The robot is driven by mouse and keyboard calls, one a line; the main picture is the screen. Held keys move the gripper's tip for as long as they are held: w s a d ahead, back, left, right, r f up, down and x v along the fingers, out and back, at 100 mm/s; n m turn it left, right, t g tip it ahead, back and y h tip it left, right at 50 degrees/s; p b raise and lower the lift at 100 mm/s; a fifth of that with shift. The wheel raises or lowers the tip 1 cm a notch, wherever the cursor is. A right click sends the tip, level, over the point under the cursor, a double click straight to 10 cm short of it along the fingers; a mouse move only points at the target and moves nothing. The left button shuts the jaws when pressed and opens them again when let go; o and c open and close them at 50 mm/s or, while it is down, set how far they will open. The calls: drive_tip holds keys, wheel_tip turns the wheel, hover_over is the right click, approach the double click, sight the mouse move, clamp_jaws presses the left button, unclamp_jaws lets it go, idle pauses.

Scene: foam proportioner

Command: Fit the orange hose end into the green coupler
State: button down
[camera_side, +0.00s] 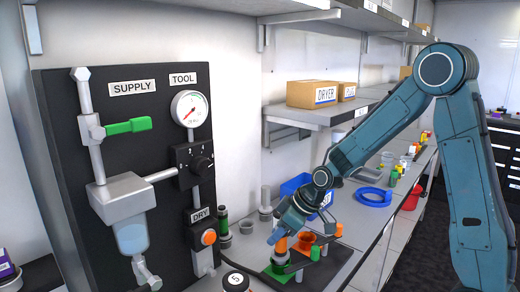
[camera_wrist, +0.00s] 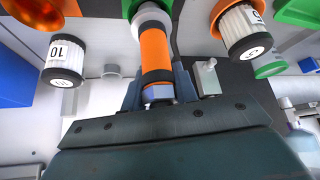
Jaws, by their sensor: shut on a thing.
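My gripper (camera_side: 277,236) points down over the front end of the bench, and its two fingers also show in the wrist view (camera_wrist: 158,88). It is shut on the orange hose end (camera_wrist: 155,56), an orange cylinder with a pale collar at its far end and a bluish-grey nut near the fingers. In the side view the orange hose end (camera_side: 282,245) is upright below the fingers. The green coupler (camera_side: 281,258) is directly under it, and green shows around the far collar in the wrist view (camera_wrist: 130,8). I cannot tell how deep the hose end is in the coupler.
An orange cup (camera_side: 305,243) stands close on the right. The black supply panel (camera_side: 60,130) rises at the left. A blue hose ring (camera_side: 373,197) lies farther back.

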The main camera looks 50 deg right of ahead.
drive_tip(key=shift+f, duration=0.1)
drive_tip(key=c, duration=1.1)
unclamp_jaws()
drive_tip(key=shift+r, duration=0.35)
drive_tip(key=shift+v, duration=5.95)
drive_tip(key=shift+s, duration=0.1)
